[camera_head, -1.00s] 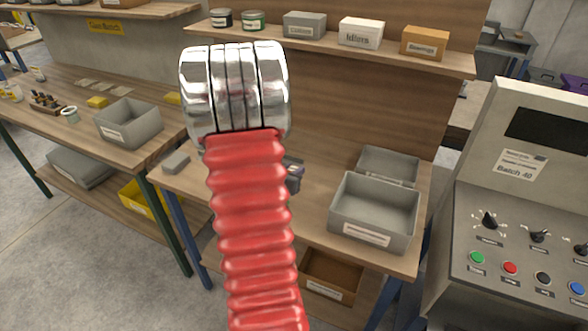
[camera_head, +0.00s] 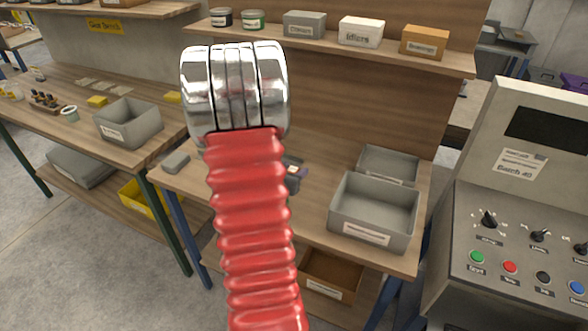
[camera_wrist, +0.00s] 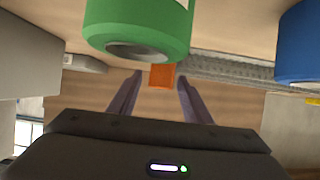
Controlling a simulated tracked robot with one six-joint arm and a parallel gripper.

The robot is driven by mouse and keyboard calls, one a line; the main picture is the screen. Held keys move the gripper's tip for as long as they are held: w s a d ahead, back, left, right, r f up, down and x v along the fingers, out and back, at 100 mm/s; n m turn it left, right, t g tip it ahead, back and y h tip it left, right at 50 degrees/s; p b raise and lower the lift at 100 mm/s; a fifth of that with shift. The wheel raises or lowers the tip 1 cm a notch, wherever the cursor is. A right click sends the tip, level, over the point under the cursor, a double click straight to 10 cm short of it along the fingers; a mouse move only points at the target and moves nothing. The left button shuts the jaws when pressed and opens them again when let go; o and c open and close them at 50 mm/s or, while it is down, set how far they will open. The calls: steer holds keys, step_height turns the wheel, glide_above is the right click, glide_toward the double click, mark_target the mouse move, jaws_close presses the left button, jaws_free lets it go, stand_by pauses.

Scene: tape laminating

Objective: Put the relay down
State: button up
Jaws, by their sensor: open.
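In the wrist view, my gripper (camera_wrist: 160,82) is open, with its two dark fingers apart. A small orange block (camera_wrist: 162,74) shows between the fingertips, close to the wooden surface. It may be the relay, but I cannot tell for sure, nor whether it touches a finger. In the head view my red arm covers most of the gripper, and only a dark part shows beside the arm over the middle bench (camera_head: 315,215). No relay can be made out there.
In the wrist view, a green cylinder (camera_wrist: 138,30) hangs large above the fingers and a blue cylinder (camera_wrist: 302,45) is at right. A control console (camera_head: 520,200) is at right.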

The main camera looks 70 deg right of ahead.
steer(key=v, duration=1.2)
steer(key=shift+r, duration=0.1)
stand_by(0.5)
